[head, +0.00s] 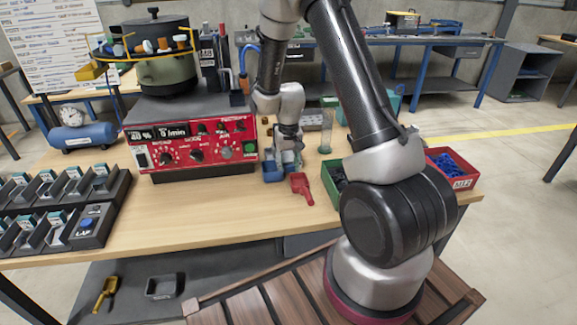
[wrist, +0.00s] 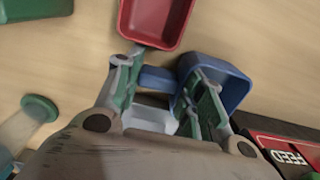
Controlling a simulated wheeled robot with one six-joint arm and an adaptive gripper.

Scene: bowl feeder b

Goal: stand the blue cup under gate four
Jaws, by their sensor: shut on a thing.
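The blue cup (head: 272,172) is on or just above the wooden bench, right of the red control box; I cannot tell whether it touches the bench. In the wrist view the cup (wrist: 236,82) is an open square cup with a short blue handle (wrist: 157,78) between the fingers. My gripper (head: 287,155) is shut on it. In the wrist view, one finger of my gripper (wrist: 158,92) overlaps the cup's near side. No gate marked four is readable; a bowl feeder (head: 165,68) with a yellow ring and small coloured parts stands on the control box (head: 190,147).
A green bin (head: 331,176) and a red bin (head: 452,165) stand to the right. Dark racks (head: 60,205) fill the left; the front middle of the bench is clear.

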